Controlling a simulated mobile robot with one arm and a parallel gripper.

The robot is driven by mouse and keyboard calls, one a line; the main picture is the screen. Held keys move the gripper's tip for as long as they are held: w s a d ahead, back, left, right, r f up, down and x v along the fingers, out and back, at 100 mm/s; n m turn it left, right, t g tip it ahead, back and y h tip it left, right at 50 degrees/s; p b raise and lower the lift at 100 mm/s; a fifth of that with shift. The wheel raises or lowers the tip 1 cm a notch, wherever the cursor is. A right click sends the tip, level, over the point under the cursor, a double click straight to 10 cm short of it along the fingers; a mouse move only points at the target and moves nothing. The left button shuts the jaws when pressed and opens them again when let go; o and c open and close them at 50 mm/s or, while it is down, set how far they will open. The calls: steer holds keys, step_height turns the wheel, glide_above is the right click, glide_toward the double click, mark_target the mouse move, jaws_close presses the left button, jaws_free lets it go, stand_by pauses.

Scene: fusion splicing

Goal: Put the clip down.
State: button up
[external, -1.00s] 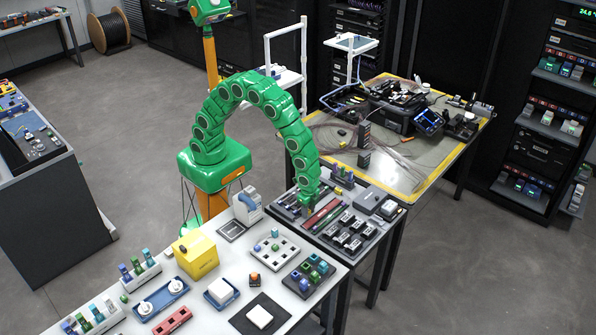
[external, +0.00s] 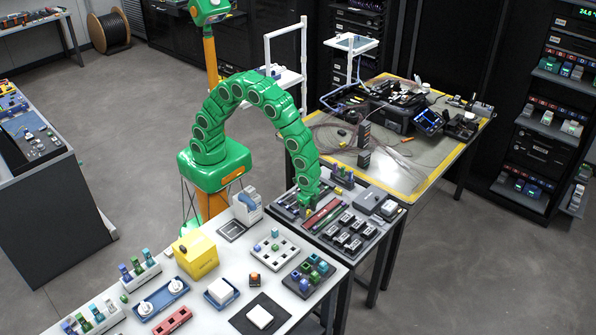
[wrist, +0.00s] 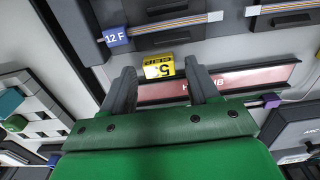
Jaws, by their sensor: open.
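A small yellow piece with a black 5 (wrist: 158,67) lies between and just ahead of my fingertips in the wrist view; it may be the clip, but I cannot be sure. My gripper (wrist: 162,82) is open, with one dark finger on each side and a gap between them. No finger visibly closes on the yellow piece. In the external view my gripper (external: 308,207) is low over the grey bench at its left part, near a long red strip (external: 322,215). The fingers and the yellow piece are too small to make out there.
The red lettered strip (wrist: 242,80) runs close behind my fingers. A blue tag marked 12 F (wrist: 115,37) and dark cassettes with ribbon fibres (wrist: 175,30) lie beyond. Black modules (external: 347,238) stand to the right on the bench. A white table (external: 215,268) with several trays is in front.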

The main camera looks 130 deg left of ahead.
mark_target(308, 212)
step_height(308, 212, up, 12)
steer(key=s+d+r, duration=0.3)
steer(key=s+r, duration=0.4)
steer(key=s, duration=0.2)
steer(key=s+d+r, duration=0.1)
steer(key=s+r, duration=0.2)
steer(key=s, duration=0.7)
steer(key=s+d+r+g, duration=0.1)
steer(key=s+d+r, duration=0.1)
steer(key=s, duration=0.9)
steer(key=s+d+r, duration=0.2)
steer(key=s+r, duration=0.1)
steer(key=s, duration=0.7)
steer(key=shift+s+r+g, duration=0.25)
steer(key=shift+r+g, duration=0.15)
